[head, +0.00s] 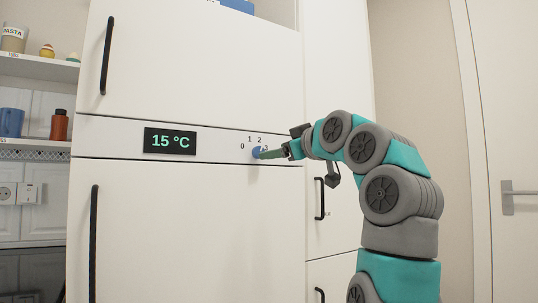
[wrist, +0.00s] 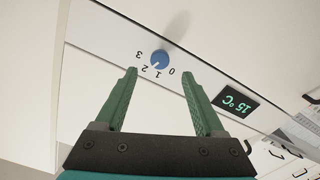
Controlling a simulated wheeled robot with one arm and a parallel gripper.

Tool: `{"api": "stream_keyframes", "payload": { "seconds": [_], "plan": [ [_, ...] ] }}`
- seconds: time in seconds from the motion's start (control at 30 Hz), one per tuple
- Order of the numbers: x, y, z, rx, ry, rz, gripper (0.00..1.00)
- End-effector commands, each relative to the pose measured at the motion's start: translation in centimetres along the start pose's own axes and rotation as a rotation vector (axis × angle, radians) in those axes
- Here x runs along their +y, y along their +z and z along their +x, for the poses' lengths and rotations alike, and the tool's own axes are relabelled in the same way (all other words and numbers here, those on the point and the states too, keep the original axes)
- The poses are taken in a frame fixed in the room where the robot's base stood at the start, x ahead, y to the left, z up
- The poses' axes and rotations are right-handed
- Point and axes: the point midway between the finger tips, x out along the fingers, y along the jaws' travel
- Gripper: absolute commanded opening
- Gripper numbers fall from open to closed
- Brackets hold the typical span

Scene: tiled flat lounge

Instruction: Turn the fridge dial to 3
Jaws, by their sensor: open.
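The fridge dial (head: 257,153) is a small round blue knob on the white strip between the fridge's upper and lower doors, with numbers 0 to 3 around it. In the wrist view, the dial (wrist: 160,58) appears upside down, just beyond and between the fingertips. A small pale mark seems to sit at its edge near 2, too small to be sure. My gripper (wrist: 158,72) is open, its green fingers apart. In the head view, my gripper (head: 264,154) reaches in from the right and partly overlaps the dial. I cannot tell whether it touches.
The display (head: 170,141) left of the dial reads 15 °C. Black door handles (head: 106,55) are at the left of the fridge doors. Shelves (head: 38,66) with jars stand at far left, and a door (head: 505,150) at far right.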

Motion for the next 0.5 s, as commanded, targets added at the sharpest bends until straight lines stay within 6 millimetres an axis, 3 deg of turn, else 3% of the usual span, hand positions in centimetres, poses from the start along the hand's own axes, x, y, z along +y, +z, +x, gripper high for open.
{"api": "stream_keyframes", "payload": {
  "seconds": [0.17, 0.5],
  "plan": [
    [0.0, -0.2, 0.9, 0.000, -0.002, -0.001, 0.71],
    [0.1, -0.3, 5.4, -0.001, -0.001, 0.001, 0.71]
  ]
}}
